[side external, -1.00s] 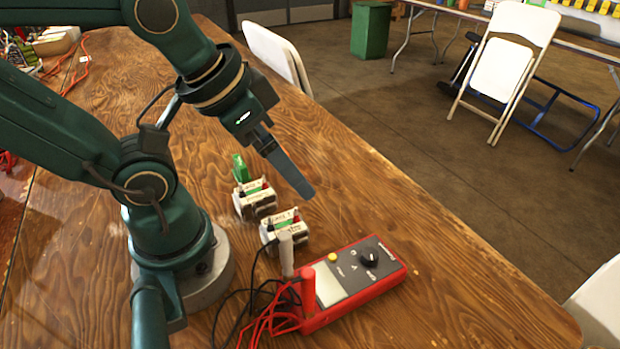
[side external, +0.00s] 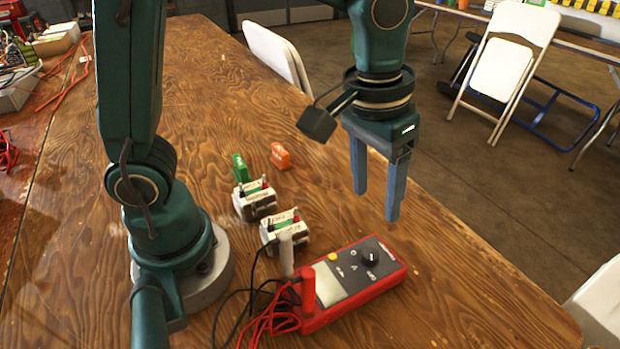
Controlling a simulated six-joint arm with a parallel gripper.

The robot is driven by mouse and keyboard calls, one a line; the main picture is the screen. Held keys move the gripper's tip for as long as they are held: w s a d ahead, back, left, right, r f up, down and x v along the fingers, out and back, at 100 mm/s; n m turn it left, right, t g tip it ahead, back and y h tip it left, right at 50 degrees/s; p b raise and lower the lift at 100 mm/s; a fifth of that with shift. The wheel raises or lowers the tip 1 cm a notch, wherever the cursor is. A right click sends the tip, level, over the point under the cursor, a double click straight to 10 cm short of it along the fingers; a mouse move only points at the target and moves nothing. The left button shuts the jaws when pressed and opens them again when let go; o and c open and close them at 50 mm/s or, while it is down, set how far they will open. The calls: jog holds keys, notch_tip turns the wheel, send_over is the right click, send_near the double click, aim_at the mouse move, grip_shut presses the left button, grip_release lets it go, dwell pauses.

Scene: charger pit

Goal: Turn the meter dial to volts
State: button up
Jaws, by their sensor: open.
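The red meter (side external: 348,284) lies on the wooden table at the lower middle, with a dark face, a light display and a yellow button. Its black dial (side external: 370,257) is near the far right end of the face. The dial's marks are too small to read. My gripper (side external: 376,206) points down in the air above and just beyond the meter. Its two blue-grey fingers are apart, with nothing between them, and do not touch the dial.
Two battery-like blocks with terminals (side external: 284,231) (side external: 255,199) stand left of the meter. A green block (side external: 239,168) and an orange block (side external: 281,156) stand behind them. Red and black leads (side external: 266,318) lie at the meter's left end. The table right of the meter is clear.

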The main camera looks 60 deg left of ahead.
jog(key=g, duration=0.1)
send_over(371, 253)
jog(key=shift+m, duration=0.4)
notch_tip(371, 253, down, 4)
jog(key=shift+f, duration=2.4)
grip_shut()
